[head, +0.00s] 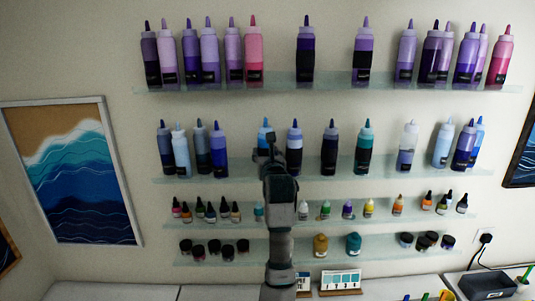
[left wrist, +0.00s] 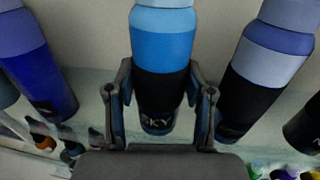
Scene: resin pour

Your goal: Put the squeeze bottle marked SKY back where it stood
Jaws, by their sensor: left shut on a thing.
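The SKY squeeze bottle (left wrist: 163,52) is light blue with a black band; its label is partly readable as "KY" in the left wrist view. In the head view its blue upper part (head: 265,134) shows above my left gripper (head: 269,158), in the second shelf row. My left gripper (left wrist: 160,108) has a finger on each side of the bottle's lower part and is shut on it. The bottle looks roughly upright, between a dark blue bottle and a periwinkle one. My arm hides its base in the head view; I cannot tell whether it touches the shelf. My right gripper is not in view.
The second glass shelf (head: 400,169) holds a periwinkle bottle (head: 294,148) close at right and a dark blue bottle (head: 218,150) at left. The shelf above holds purple and pink bottles. Small dropper bottles and jars stand on the lower shelves.

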